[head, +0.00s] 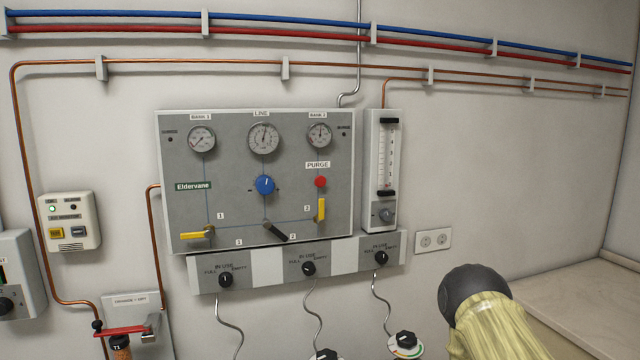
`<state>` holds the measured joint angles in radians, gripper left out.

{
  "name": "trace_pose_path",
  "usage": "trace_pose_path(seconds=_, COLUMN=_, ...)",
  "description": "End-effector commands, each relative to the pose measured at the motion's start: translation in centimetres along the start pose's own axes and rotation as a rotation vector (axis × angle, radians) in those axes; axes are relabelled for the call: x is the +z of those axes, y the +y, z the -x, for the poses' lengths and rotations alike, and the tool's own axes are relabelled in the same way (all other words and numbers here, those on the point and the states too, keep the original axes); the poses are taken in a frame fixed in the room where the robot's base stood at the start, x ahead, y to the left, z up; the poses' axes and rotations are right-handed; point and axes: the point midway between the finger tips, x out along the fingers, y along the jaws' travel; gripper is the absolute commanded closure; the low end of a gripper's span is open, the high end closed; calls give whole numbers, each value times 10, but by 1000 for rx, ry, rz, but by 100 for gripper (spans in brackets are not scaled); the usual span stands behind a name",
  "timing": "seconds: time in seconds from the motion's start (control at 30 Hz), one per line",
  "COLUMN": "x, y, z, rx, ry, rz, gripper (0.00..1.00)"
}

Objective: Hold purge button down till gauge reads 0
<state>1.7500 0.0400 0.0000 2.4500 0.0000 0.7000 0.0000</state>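The red purge button (320,182) sits on the right part of the grey gas panel (240,215), under a PURGE label (318,165). Nothing touches it. Three round gauges run along the panel's top: the bank 1 gauge (202,139) at left, the line gauge (264,138) in the middle and the right bank gauge (319,136) above the button. The line gauge's needle appears to point roughly upward; its numbers are too small to read. My gripper is not in view.
A blue knob (265,185) and a yellow valve handle (321,209) sit near the button. Another yellow handle (193,235) and a black handle (275,232) are lower. A flowmeter (384,165) stands right of the panel. A switch strip (340,260) runs below. A pale bench (590,300) is at right.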

Motion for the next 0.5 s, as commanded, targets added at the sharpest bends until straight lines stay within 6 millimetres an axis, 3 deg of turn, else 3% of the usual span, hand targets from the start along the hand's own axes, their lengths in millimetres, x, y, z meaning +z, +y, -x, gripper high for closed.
trace_pose_path(seconds=0.03, x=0, y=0, z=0, rx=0, ry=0, rz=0, gripper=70)
trace_pose_path(seconds=0.2, x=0, y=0, z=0, rx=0, ry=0, rz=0, gripper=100)
trace_pose_path(seconds=0.5, x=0, y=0, z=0, rx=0, ry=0, rz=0, gripper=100)
